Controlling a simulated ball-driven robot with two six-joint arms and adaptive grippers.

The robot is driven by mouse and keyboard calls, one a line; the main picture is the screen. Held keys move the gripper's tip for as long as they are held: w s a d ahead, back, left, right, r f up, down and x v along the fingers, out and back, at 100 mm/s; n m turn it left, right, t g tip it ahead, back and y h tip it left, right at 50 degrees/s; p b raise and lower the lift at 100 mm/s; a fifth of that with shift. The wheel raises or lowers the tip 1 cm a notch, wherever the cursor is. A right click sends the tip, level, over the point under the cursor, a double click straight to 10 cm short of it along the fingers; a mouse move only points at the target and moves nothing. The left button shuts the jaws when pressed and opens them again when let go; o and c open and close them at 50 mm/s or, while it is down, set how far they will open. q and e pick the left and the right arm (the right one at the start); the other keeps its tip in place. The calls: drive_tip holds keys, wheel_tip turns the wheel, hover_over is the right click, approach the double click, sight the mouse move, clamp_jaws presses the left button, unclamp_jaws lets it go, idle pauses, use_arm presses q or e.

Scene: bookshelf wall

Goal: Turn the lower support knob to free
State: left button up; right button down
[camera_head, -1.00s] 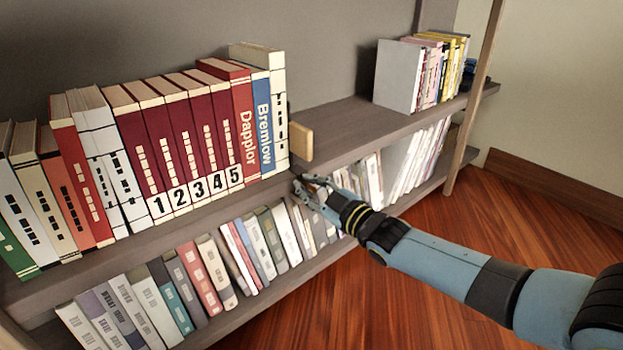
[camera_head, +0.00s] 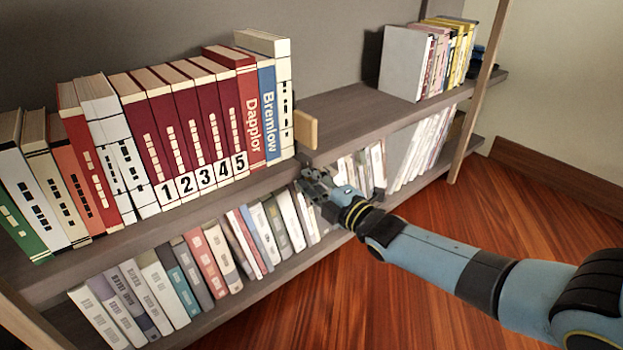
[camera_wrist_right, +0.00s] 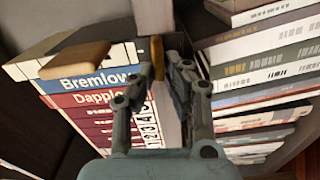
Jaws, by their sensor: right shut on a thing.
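My right gripper (camera_head: 311,178) is at the front edge of the upper shelf board, below the wooden block and the end of the book row. In the right wrist view, my right gripper (camera_wrist_right: 163,72) has its fingers closed on a small yellow-brown piece (camera_wrist_right: 157,57), which I take to be the lower support knob. Only part of it shows between the fingertips, and its turn position cannot be read. In the head view the fingers hide it. My left gripper is not in view.
More books fill the lower shelf close to my fingers. The upper shelf board (camera_head: 355,115) is bare to the right, up to a white-ended book group (camera_head: 402,62).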

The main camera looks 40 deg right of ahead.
drive_tip(key=shift+f+n, duration=0.1)
drive_tip(key=shift+n, duration=0.4)
drive_tip(key=c, duration=1.4)
unclamp_jaws()
drive_tip(key=shift+s, duration=0.1)
drive_tip(key=s, duration=1.1)
drive_tip(key=shift+s+d, duration=0.4)
drive_tip(key=shift+d, duration=0.05)
